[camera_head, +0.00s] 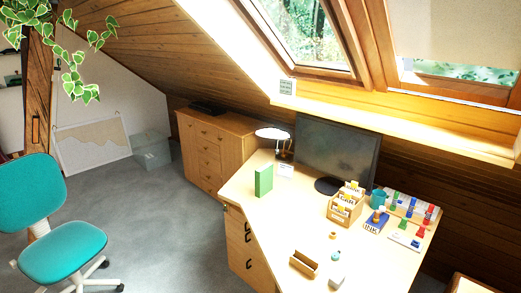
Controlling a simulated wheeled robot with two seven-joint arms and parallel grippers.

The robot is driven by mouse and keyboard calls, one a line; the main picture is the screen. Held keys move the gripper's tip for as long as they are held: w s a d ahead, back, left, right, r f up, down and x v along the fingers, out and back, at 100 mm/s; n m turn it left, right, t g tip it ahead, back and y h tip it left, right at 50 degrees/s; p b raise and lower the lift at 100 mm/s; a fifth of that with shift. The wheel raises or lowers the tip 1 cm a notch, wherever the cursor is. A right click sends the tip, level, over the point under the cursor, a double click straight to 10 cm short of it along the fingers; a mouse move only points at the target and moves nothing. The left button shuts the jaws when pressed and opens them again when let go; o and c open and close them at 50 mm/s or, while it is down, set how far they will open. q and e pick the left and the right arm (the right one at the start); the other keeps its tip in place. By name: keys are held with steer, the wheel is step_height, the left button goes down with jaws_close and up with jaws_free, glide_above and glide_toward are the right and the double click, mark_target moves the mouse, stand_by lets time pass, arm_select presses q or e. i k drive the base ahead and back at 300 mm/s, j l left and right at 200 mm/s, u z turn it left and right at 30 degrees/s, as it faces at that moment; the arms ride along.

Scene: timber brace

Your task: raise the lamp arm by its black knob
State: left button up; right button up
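The desk lamp (272,133) stands at the far left corner of the desk, just left of the monitor. Its round white shade faces up toward me, and a dark part shows below its right edge. The lamp arm is mostly hidden or too small to make out. I cannot pick out the black knob at this distance. Neither of my grippers shows in the head view.
The desk (290,230) holds a green book (264,180), a black monitor (337,150), a wooden card box (346,203) and several small items at right. A teal chair (68,250) stands on the left. Grey floor (165,225) is open between chair and desk.

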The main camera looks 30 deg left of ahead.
mark_target(277, 151)
steer(key=i+j, duration=0.1)
steer(key=j, duration=0.35)
steer(key=i+j, duration=0.1)
steer(key=j, duration=0.35)
steer(key=i+j+z, duration=0.1)
steer(key=j, duration=0.4)
steer(key=i+j, duration=0.1)
steer(key=j, duration=0.35)
steer(key=i+j, duration=0.1)
steer(key=j, duration=0.35)
steer(key=z, duration=0.05)
